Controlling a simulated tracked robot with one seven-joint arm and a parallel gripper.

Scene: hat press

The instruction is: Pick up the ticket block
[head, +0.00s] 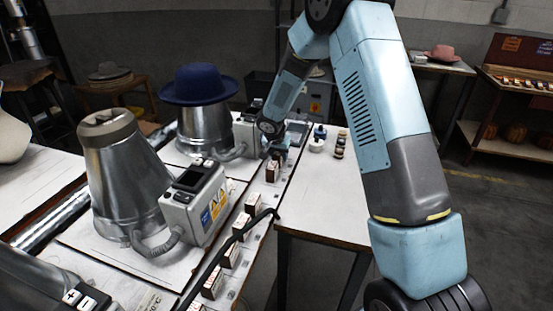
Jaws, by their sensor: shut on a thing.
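Several small ticket blocks with brown sides and pale tops stand in a row along the right edge of the white press table. One ticket block (272,171) is at the far end of the row, directly below my gripper (274,158). My gripper is small and far off here, pointing down beside the rear press, and is shut on this block. The fingers and the block's upper part are hard to make out. Nearer ticket blocks stand apart from it, one at mid-edge (253,203) and another close to the front (212,284).
A metal press cone (122,185) with a control box (195,200) stands at left. A blue hat (198,84) sits on the rear cone. Small jars (317,140) stand on the right table (325,200), otherwise mostly clear.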

